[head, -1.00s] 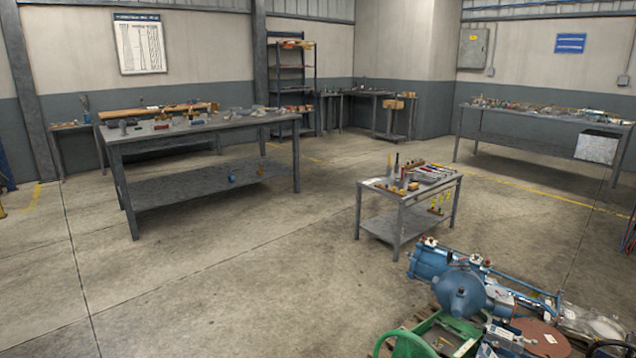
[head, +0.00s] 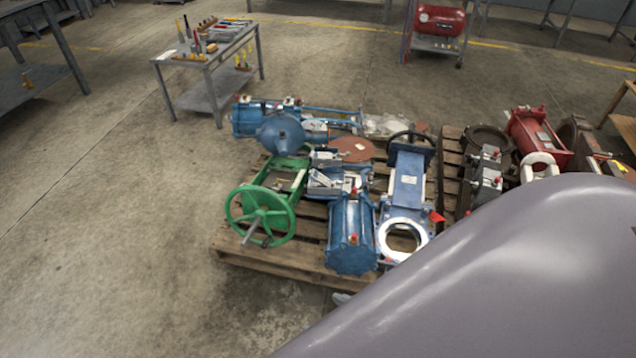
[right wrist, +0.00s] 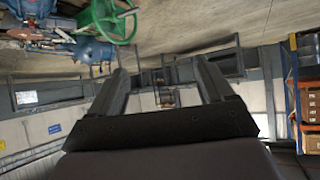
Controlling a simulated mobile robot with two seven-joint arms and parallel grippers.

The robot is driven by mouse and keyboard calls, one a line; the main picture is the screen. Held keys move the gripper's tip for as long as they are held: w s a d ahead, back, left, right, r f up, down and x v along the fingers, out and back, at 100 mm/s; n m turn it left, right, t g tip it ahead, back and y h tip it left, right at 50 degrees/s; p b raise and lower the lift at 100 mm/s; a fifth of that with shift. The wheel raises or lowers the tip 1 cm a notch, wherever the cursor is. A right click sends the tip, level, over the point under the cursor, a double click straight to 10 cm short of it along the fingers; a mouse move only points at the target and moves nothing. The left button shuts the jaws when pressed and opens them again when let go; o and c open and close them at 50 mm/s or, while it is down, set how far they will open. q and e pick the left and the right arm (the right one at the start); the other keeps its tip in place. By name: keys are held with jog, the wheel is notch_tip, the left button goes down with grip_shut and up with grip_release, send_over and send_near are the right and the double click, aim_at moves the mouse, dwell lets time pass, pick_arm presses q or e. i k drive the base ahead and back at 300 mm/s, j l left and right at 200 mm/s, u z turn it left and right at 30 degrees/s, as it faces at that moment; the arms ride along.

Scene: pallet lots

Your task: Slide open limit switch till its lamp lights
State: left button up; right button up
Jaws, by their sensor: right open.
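I cannot tell the limit switch or its lamp apart among the crowded parts on the pallet (head: 285,268). The pallet bears blue cylinders (head: 352,235), a blue gate valve with a round opening (head: 408,180) and a green handwheel (head: 262,217). Small grey fittings (head: 328,180) lie among them, too small to identify. My right gripper (right wrist: 160,82) shows in the right wrist view with its two dark fingers apart and nothing between them. It is clear of the parts, which show upper left there. My left gripper is not in view.
A second pallet with red machinery (head: 530,130) stands to the right. A small tool table (head: 205,58) and a red compressor (head: 440,25) stand behind. My own grey-mauve arm part covers the lower right of the head view. The floor at left is clear.

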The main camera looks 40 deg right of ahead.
aim_at(313, 187)
jog(key=i+l, duration=0.5)
jog(key=i, duration=0.2)
jog(key=i+l, duration=0.45)
jog(key=i, duration=0.2)
